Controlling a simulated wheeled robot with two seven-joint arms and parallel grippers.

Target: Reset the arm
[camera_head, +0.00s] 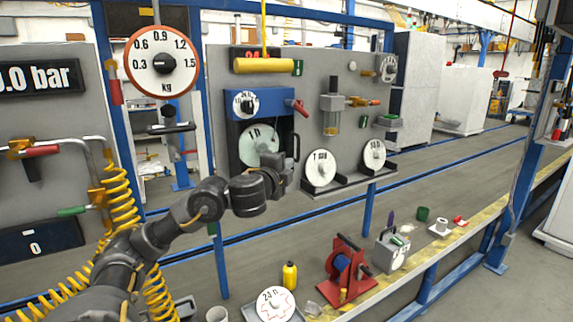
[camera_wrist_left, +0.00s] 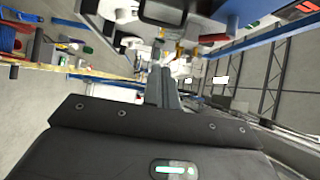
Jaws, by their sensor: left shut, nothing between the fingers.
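My left arm comes in from the lower left in the head view and reaches toward the grey panel (camera_head: 312,75). My left gripper (camera_head: 287,165) is in front of the blue unit (camera_head: 276,124) and its lower dial (camera_head: 259,145). It is shut and empty. In the left wrist view the fingers (camera_wrist_left: 161,86) are together with nothing between them. Whether the gripper touches the unit is hard to tell. My right gripper is not in view.
Dial discs (camera_head: 320,168) stand on a panel shelf right of the gripper. A round kg gauge (camera_head: 162,63) hangs at upper left. A red reel stand (camera_head: 346,270), a yellow bottle (camera_head: 290,275) and a grey box (camera_head: 391,250) stand on the lower bench. Yellow coiled hoses (camera_head: 122,197) hang beside my arm.

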